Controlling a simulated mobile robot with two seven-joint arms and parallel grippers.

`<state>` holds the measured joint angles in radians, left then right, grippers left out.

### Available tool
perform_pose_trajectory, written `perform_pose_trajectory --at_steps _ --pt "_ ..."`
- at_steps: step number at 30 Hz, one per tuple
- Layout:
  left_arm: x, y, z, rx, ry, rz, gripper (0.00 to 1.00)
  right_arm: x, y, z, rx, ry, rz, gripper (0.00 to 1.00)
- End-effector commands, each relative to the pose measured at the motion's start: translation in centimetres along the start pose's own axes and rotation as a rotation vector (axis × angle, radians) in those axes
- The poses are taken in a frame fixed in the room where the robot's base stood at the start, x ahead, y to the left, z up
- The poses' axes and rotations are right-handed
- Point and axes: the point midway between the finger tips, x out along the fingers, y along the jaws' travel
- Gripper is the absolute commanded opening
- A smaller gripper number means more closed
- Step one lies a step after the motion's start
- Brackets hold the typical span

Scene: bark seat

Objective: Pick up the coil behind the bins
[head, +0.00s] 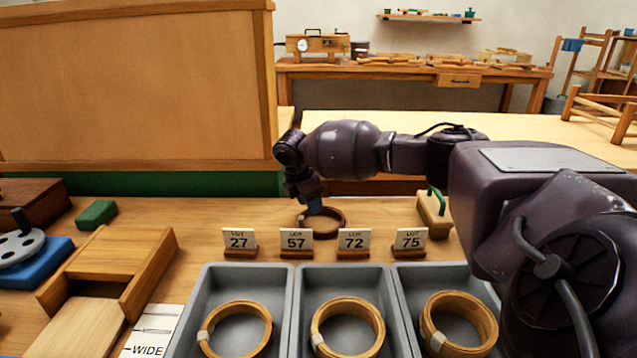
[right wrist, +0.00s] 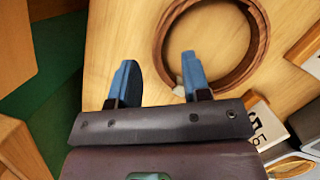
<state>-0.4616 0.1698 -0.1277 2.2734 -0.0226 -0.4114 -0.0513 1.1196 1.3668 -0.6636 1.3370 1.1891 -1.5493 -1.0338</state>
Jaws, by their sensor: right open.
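The dark brown coil (head: 326,234) lies on the bench behind the grey bins, just behind the number cards. My right gripper (head: 312,206) points down over its rear left part and hides some of it. In the right wrist view the coil (right wrist: 261,38) lies ahead of the open, empty gripper (right wrist: 157,66). One blue finger shows outside the ring; the other overlaps its near left band and inside, by a pale tie. I cannot tell how far the fingertips are above the bench. My left gripper is not in view.
Grey bins (head: 296,313) in front hold lighter coils (head: 347,327). Cards, including the LOT 72 card (head: 354,240), stand between bins and coil. A green-handled wooden block (head: 434,216) is to the right. A wooden panel (head: 135,85) rises behind left.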

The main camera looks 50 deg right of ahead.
Motion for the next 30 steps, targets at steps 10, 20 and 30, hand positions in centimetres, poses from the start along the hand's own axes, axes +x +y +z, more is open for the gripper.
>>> perform_pose_trajectory --at_steps 10,20,30 --pt "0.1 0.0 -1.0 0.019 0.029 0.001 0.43 2.0 -0.1 0.0 0.0 -0.001 -0.002 0.44" --pt "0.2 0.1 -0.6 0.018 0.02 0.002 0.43 2.0 -0.1 0.0 0.0 -0.001 -0.002 0.0" --pt "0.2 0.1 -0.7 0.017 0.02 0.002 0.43 1.8 -0.1 0.0 0.0 0.0 -0.001 0.0"
